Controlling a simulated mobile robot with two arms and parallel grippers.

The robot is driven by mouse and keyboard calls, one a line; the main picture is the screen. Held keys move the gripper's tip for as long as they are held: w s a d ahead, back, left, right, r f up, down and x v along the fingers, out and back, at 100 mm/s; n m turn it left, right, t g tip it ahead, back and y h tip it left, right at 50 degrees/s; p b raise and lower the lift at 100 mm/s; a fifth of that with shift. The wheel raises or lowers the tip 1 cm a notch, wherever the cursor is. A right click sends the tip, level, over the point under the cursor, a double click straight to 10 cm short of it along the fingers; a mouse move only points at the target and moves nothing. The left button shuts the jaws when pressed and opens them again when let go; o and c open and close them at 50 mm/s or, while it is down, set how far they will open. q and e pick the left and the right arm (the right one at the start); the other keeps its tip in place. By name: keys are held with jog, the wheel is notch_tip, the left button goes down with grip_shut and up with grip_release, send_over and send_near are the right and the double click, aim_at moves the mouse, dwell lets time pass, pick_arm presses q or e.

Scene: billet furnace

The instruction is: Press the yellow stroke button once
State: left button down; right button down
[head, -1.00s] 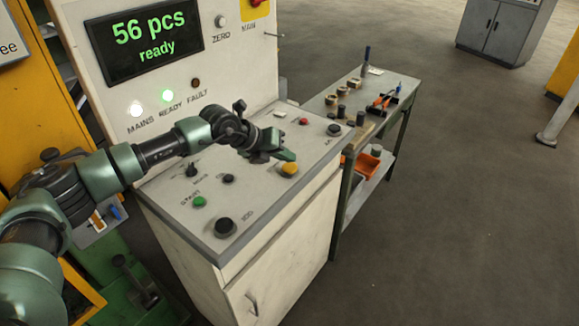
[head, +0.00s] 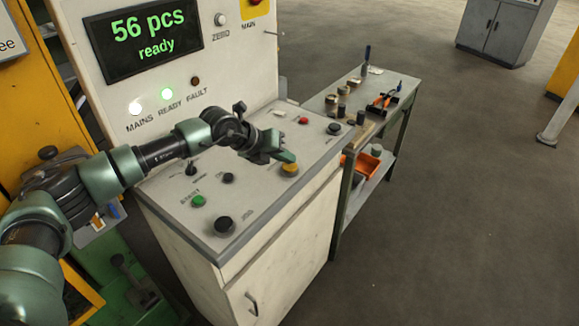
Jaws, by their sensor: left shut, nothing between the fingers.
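The yellow button (head: 290,169) sits near the right edge of the control desk's sloping top (head: 262,190). My left gripper (head: 290,157) is shut and empty, with its fingertips just above and behind the yellow button in the picture. I cannot tell whether the tips touch the button. Part of the button's far side is hidden by the fingers. The display (head: 145,38) reads "56 pcs ready". My right gripper is not in view.
The desk top also carries a green button (head: 198,201), black knobs (head: 224,224) and a red button (head: 303,121). A workbench (head: 402,83) with tools and an orange bin (head: 362,162) stands behind to the right.

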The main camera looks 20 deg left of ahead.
aim_at(286, 167)
pick_arm(q)
jog(key=shift+f+b, duration=0.3)
jog(key=shift+f, duration=0.15)
dwell(0.8)
jog(key=shift+r, duration=0.15)
jog(key=shift+r+p, duration=0.55)
jog(key=shift+r, duration=0.25)
jog(key=shift+r+p, duration=1.55)
jog(key=shift+r, duration=0.9)
jog(key=shift+f, duration=0.1)
